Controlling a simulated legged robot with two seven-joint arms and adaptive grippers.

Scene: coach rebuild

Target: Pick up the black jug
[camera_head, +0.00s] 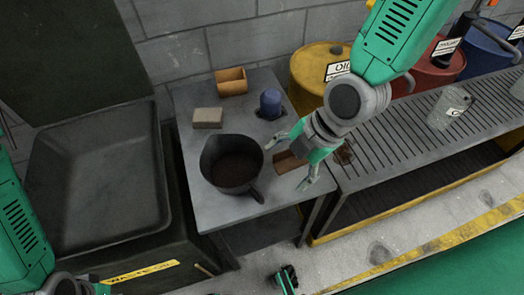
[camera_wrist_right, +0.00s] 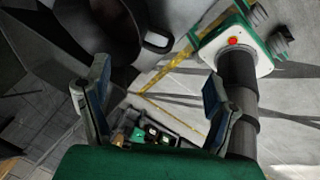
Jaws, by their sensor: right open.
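The black jug (camera_head: 232,165) is a wide, dark, open vessel standing upright on the grey metal table, its handle pointing toward the lower right. In the right wrist view the jug (camera_wrist_right: 95,35) is at the upper left, partly cut off, with its handle beside it. My right gripper (camera_head: 286,165) is open and empty, just right of the jug and apart from it. Its two fingers also show in the right wrist view (camera_wrist_right: 155,95), with nothing between them.
A beige block (camera_head: 208,118), an orange-brown box (camera_head: 231,81) and a blue rounded object (camera_head: 270,104) stand behind the jug. A brown piece (camera_head: 289,162) lies by my right gripper. A dark basin (camera_head: 97,175) is left; a slatted bench (camera_head: 400,135) is right.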

